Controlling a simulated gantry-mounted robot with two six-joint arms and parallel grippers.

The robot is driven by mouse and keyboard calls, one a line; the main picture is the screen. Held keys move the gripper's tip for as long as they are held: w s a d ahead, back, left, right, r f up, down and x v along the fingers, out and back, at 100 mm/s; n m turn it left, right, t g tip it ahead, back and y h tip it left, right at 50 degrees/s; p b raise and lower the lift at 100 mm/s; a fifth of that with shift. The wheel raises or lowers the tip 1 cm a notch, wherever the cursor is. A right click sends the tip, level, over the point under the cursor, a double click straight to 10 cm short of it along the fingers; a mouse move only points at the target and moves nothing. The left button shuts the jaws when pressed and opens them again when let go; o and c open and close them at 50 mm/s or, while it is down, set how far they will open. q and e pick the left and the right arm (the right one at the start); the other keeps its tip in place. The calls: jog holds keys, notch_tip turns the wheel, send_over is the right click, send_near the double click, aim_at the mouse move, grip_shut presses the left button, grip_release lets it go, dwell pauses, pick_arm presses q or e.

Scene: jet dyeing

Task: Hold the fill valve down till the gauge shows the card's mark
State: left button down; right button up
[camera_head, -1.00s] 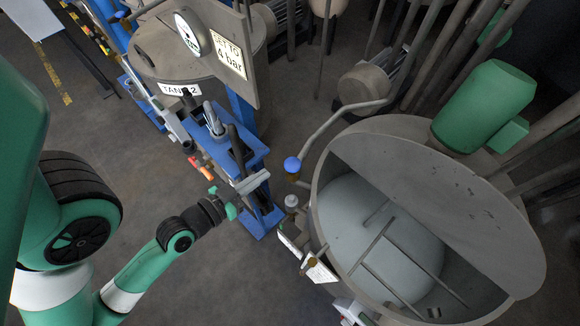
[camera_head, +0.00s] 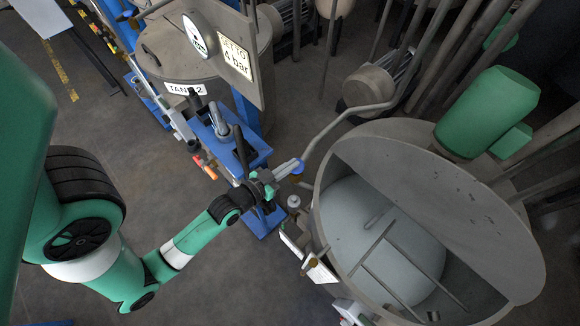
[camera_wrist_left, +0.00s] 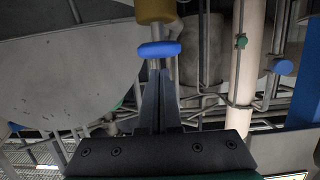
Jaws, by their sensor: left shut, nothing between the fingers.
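The fill valve appears to be the blue knob (camera_head: 299,166) on the bent grey pipe beside the open vessel. In the left wrist view the blue knob (camera_wrist_left: 160,49) sits on a brass-coloured body. My left gripper (camera_head: 289,170) is shut and empty, its fingertips at the knob. In the left wrist view the closed fingertips (camera_wrist_left: 160,70) overlap the knob's near edge; I cannot tell whether they touch it. The round gauge (camera_head: 196,36) is on the grey panel; its needle is too small to read. The card (camera_head: 235,59) beside it reads "4 bar". My right gripper is not in view.
The open grey vessel (camera_head: 330,200) stands right of the knob. A blue frame (camera_head: 222,140) with grey levers lies left of my gripper, below the tank labelled TANK 2 (camera_head: 184,89). Pipes and a green motor (camera_head: 487,105) crowd the back right.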

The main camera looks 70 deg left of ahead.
pick_arm(q)
jog(key=shift+f, duration=0.35)
